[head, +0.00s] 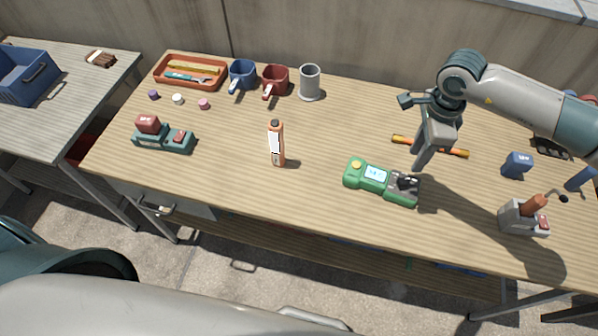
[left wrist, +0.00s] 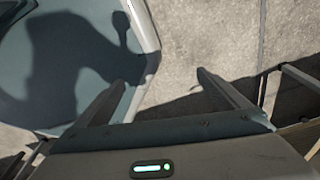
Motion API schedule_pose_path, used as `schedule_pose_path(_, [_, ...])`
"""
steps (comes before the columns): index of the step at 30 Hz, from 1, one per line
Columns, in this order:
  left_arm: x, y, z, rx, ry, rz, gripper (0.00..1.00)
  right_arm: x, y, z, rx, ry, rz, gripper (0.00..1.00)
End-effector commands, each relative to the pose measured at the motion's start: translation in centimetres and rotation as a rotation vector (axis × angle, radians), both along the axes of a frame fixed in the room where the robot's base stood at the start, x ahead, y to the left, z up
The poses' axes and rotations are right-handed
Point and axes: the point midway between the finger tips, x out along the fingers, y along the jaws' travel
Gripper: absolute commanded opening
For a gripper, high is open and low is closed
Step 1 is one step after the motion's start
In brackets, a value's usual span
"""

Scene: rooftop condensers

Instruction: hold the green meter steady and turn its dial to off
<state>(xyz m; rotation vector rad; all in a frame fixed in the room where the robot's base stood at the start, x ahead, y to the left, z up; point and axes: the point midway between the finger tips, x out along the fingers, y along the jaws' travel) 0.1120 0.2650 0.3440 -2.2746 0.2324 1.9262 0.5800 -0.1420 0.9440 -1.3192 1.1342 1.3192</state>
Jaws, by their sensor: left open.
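The green meter (head: 375,176) lies flat on the wooden table, right of its middle. It has a lit screen, a yellow round part at its left end and a dark panel at its right end; I cannot make out the dial's setting. My right gripper (head: 418,167) points down just above and behind the meter's right end, seemingly apart from it. Its fingers overlap in the head view, so their gap is hidden. My left gripper (left wrist: 162,82) is open and empty in the left wrist view, over the paved floor, away from the meter.
An orange-and-white bottle (head: 277,146) stands left of the meter. An orange-and-black rod (head: 402,139) lies behind it. A grey device with an orange handle (head: 520,218) is at right. Mugs (head: 275,80) and an orange tray (head: 190,84) stand at the back. The table's front centre is clear.

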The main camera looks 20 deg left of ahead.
Motion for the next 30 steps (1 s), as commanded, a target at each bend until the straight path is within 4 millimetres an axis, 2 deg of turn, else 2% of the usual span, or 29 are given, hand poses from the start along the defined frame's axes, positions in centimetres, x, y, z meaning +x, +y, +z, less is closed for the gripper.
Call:
schedule_pose_path(1, [1.8,0.4,0.5,-0.006,-0.029,-0.005,0.94,0.0,0.0,0.0,0.0,0.0,0.0,0.31])
schedule_pose_path(7, [9.9,0.6,3.8,-0.063,-0.163,-0.028,0.94,0.0,0.0,0.0,0.0,0.0,0.0,0.31])
schedule_pose_path(12, [16.7,-1.0,8.4,-0.153,-0.283,-0.067,0.94,0.0,0.0,0.0,0.0,0.0,0.0,0.31])
schedule_pose_path(15, [19.8,-2.7,11.6,-0.218,-0.344,-0.098,0.94,0.0,0.0,0.0,0.0,0.0,0.0,0.31])
schedule_pose_path(18, [22.2,-4.7,15.1,-0.291,-0.396,-0.133,0.94,0.0,0.0,0.0,0.0,0.0,0.0,0.31])
schedule_pose_path(22, [24.1,-7.9,19.9,-0.396,-0.449,-0.183,0.94,0.0,0.0,0.0,0.0,0.0,0.0,0.31])
schedule_pose_path(26, [24.7,-11.4,25.0,-0.514,-0.486,-0.237,0.94,0.0,0.0,0.0,0.0,0.0,0.0,0.31])
schedule_pose_path(30, [24.0,-15.0,30.8,-0.646,-0.507,-0.298,0.94,0.0,0.0,0.0,0.0,0.0,0.0,0.31])
